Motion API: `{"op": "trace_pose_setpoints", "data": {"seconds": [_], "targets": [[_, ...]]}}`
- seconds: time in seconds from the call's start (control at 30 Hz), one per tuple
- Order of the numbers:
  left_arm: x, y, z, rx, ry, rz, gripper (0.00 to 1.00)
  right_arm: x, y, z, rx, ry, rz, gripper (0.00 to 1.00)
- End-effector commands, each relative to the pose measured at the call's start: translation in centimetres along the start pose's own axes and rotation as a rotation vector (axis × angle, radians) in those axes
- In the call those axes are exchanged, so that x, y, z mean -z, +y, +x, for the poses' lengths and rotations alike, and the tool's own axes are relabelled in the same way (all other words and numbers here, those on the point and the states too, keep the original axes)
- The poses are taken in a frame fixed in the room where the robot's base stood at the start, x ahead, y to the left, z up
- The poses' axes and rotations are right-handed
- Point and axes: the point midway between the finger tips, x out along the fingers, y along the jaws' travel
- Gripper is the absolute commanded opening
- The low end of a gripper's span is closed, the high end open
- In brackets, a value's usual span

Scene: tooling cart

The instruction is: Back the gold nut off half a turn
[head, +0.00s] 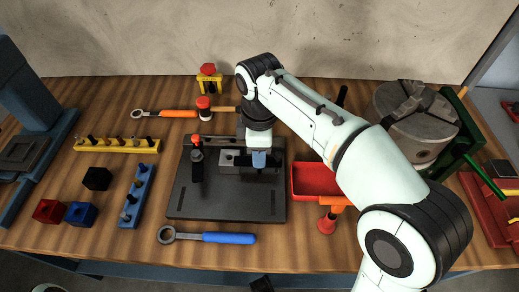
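I cannot make out a gold nut in the head view; my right gripper and wrist cover part of the fixture where one could be. A dark base plate (230,204) lies flat on the wooden bench top. It carries a grey block (229,168) and a black clamp with a red tip (196,150). My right gripper (259,162) points down over the right part of the grey block. Its fingertips are at or just above the block; contact and finger gap are too small to tell.
A blue-handled ring wrench (228,238) lies in front of the plate, an orange-handled one (180,114) behind it. A red tray (312,180) stands right of the plate, near a grey chuck (416,125). Yellow (117,146) and blue (138,197) racks stand left.

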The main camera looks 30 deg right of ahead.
Motion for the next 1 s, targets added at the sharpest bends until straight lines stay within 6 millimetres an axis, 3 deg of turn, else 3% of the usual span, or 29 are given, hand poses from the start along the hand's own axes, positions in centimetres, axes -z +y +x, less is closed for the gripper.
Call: {"op": "trace_pose_setpoints", "data": {"seconds": [0.37, 0.47, 0.8, 1.0], "targets": [[-0.1, 0.0, -0.1, 0.000, -0.001, 0.000, 0.43, 0.0, 0.0, -0.5, 0.000, 0.000, 0.001, 0.35], [-0.2, 0.1, -0.5, 0.001, -0.005, 0.000, 0.43, 0.0, 0.0, -1.8, -0.002, 0.001, 0.001, 0.35], [-1.6, 0.5, -2.9, 0.009, -0.046, -0.004, 0.43, 0.0, 0.1, -9.6, -0.004, 0.000, 0.003, 0.35], [-1.8, 0.8, -4.2, 0.012, -0.054, -0.005, 0.43, 0.0, 0.0, -12.6, -0.002, 0.000, 0.002, 0.35]]}}
